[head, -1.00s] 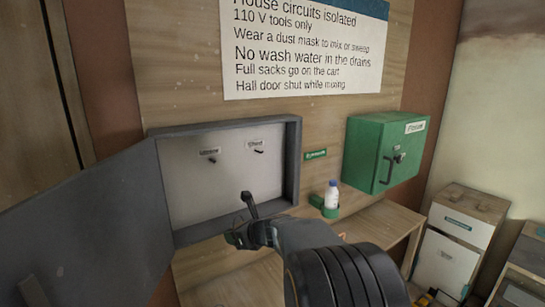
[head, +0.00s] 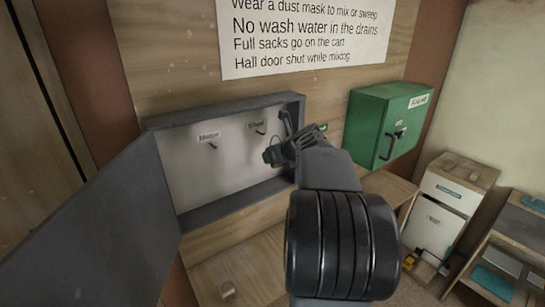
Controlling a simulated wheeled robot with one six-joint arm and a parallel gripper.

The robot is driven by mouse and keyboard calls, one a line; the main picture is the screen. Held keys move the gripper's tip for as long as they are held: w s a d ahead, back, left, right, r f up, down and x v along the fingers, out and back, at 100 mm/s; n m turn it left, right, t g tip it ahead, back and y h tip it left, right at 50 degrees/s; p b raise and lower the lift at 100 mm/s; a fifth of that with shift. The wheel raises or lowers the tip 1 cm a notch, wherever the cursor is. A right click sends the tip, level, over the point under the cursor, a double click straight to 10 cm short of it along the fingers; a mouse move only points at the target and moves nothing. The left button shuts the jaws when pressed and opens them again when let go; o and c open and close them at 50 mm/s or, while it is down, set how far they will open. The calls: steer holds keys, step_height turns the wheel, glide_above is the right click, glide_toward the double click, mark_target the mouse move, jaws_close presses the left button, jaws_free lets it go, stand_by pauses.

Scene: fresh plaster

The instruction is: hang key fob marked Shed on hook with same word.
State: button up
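The open grey key cabinet (head: 225,211) is on the wooden wall, its door (head: 95,235) swung out to the left. Inside are two small hooks under white labels. The right hook (head: 259,132) has a label that reads as Shed (head: 256,124). The left hook (head: 212,145) has a blurred label, perhaps Master. Both hooks look bare. My gripper (head: 280,140) is in front of the cabinet's right side, below and right of the Shed hook. I see it from behind, and its grip is unclear. I cannot make out a key fob.
A green box (head: 370,130) with a handle is on the wall to the right. A wooden bench (head: 250,265) runs below the cabinet, with a small pale object (head: 227,289) on it. A white-fronted cabinet (head: 440,205) stands farther right. A printed notice (head: 300,40) is above.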

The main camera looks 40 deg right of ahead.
mark_target(280, 165)
steer(key=shift+w+d+f+p, duration=0.15)
steer(key=shift+w+p, duration=0.1)
steer(key=shift+w, duration=1.35)
steer(key=shift+w+f+p, duration=0.1)
steer(key=shift+w+p, duration=0.1)
steer(key=shift+w, duration=1.4)
steer(key=shift+w+f, duration=0.35)
steer(key=shift+w, duration=0.3)
steer(key=o, duration=1)
steer(key=shift+s, duration=0.2)
steer(key=s+b, duration=0.1)
steer(key=s, duration=0.3)
steer(key=s+b, duration=0.2)
steer(key=s, duration=0.2)
steer(key=s+b, duration=0.1)
steer(key=s, duration=0.3)
steer(key=shift+s+a+r, duration=0.25)
steer(key=shift+a, duration=0.1)
